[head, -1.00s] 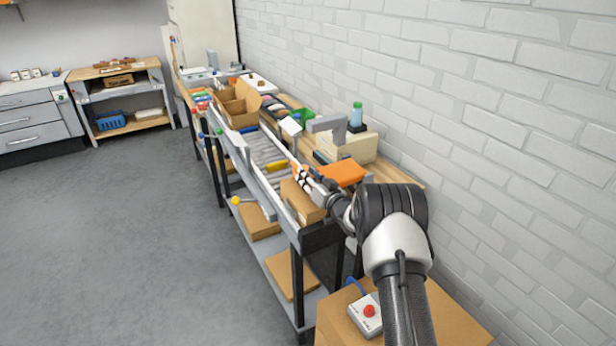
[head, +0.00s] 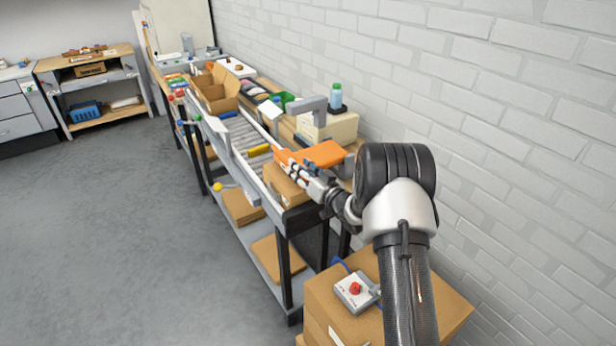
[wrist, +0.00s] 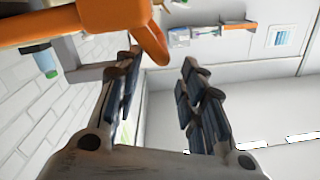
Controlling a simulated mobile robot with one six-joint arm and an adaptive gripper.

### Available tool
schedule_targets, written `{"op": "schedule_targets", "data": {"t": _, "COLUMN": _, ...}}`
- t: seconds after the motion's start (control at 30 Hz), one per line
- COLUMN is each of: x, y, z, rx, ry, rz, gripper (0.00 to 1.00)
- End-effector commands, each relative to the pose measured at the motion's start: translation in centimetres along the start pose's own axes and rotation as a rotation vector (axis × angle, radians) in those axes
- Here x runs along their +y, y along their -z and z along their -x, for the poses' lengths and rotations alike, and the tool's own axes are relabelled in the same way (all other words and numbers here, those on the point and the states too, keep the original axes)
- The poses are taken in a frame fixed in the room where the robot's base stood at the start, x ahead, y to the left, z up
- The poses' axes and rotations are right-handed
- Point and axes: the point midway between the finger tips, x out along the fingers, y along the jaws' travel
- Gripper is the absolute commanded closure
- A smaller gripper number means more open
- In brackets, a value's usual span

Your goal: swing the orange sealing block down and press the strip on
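The orange sealing block (head: 325,153) shows in the head view as a flat orange piece beside the roller conveyor, with another orange part just left of my fingers. In the wrist view its orange body (wrist: 70,18) fills the upper left, and a bent orange bar comes down close to the left fingertip. My gripper (head: 297,167) is at the near end of the conveyor, over or beside a brown carton (head: 285,183). In the wrist view my gripper (wrist: 160,70) has its fingers apart with nothing clearly between them. I cannot tell whether a finger touches the orange bar. No strip can be made out.
A grey bracket (head: 307,104) and a pale box with a green-capped bottle (head: 336,96) stand behind the block by the brick wall. Rollers (head: 240,135) run away to an open carton (head: 214,90). A red-button box (head: 355,289) sits on a near carton. Floor at left is clear.

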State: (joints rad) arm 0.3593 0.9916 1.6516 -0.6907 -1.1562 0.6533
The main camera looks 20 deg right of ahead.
Motion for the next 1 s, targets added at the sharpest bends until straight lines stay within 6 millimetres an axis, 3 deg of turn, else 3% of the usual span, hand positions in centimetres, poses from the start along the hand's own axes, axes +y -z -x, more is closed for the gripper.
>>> {"op": "schedule_targets", "data": {"t": 0.1, "x": 0.0, "y": -0.8, "z": 2.3, "rx": -0.015, "ry": -0.002, "rz": -0.009, "gripper": 0.67}}
{"op": "schedule_targets", "data": {"t": 0.3, "x": -0.1, "y": -0.6, "z": 4.1, "rx": -0.011, "ry": 0.000, "rz": -0.006, "gripper": 0.67}}
{"op": "schedule_targets", "data": {"t": 0.8, "x": -0.1, "y": -0.4, "z": 4.3, "rx": -0.009, "ry": -0.002, "rz": -0.003, "gripper": 0.67}}
{"op": "schedule_targets", "data": {"t": 0.93, "x": -0.6, "y": 1.1, "z": 4.0, "rx": -0.029, "ry": -0.034, "rz": 0.027, "gripper": 0.67}}
{"op": "schedule_targets", "data": {"t": 1.0, "x": -1.2, "y": 2.7, "z": 4.0, "rx": -0.058, "ry": -0.077, "rz": 0.063, "gripper": 0.67}}
